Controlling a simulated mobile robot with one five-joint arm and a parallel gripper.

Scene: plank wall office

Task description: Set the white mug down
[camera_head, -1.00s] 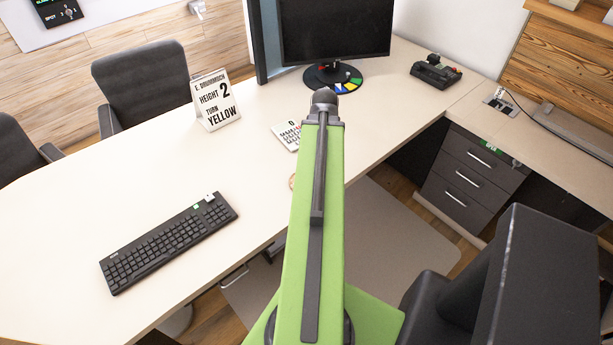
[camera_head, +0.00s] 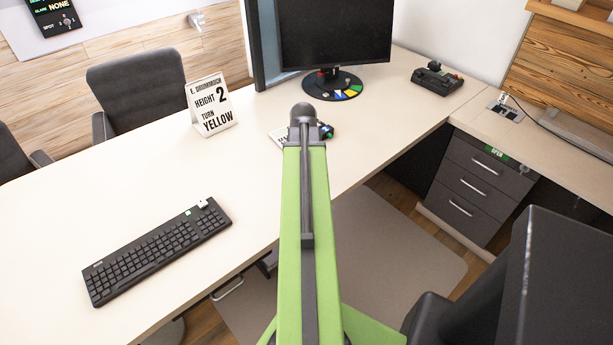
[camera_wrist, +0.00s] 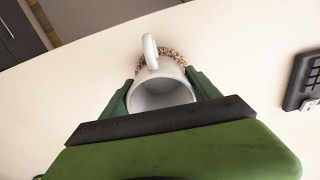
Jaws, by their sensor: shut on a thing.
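In the wrist view the white mug (camera_wrist: 160,96) sits between the two green fingers of my gripper (camera_wrist: 163,84), which is shut on it. I see into the mug's empty-looking inside, and its handle (camera_wrist: 150,50) points to the top of the picture. A speckled brown round mat, like a coaster (camera_wrist: 178,57), shows behind the mug and is partly covered by it. I cannot tell whether the mug touches it. In the head view my green arm reaches over the desk and hides the mug, the mat and the gripper.
The pale desk (camera_head: 130,180) carries a black keyboard (camera_head: 157,250), a sign (camera_head: 212,106), a partly hidden calculator (camera_head: 276,133), a monitor (camera_head: 335,35) and a dark device (camera_head: 436,78). The keyboard's edge also shows in the wrist view (camera_wrist: 303,82). Desk between sign and keyboard is clear.

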